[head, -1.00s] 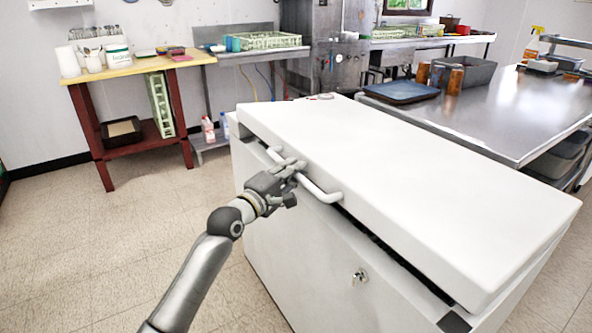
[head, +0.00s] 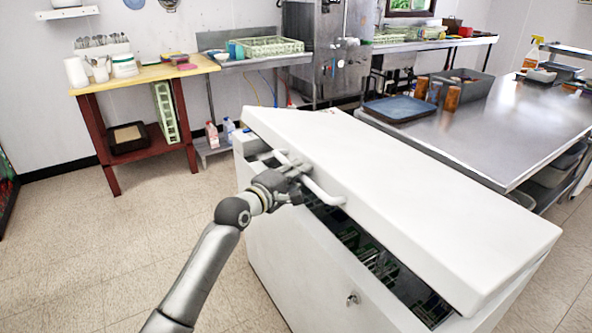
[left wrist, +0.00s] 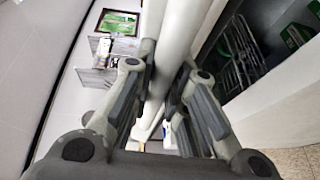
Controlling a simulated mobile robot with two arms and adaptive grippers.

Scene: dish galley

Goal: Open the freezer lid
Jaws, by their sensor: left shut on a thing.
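The white freezer lid (head: 410,200) is partly raised along its front side, with a dark gap under it. Through the gap the inside of the white freezer (head: 315,262) shows, with wire racks and green items. My left gripper (head: 288,180) is shut on the lid's white handle (head: 324,192), near the handle's left part. In the left wrist view the handle (left wrist: 157,75) runs between the two fingers, and the freezer's open inside shows at the right. My right gripper is not in view.
A steel table (head: 500,125) with a blue tray (head: 401,108) and a grey bin (head: 463,88) stands behind the freezer at the right. A red-legged wooden table (head: 150,75) stands at the back left. The tiled floor at the left is clear.

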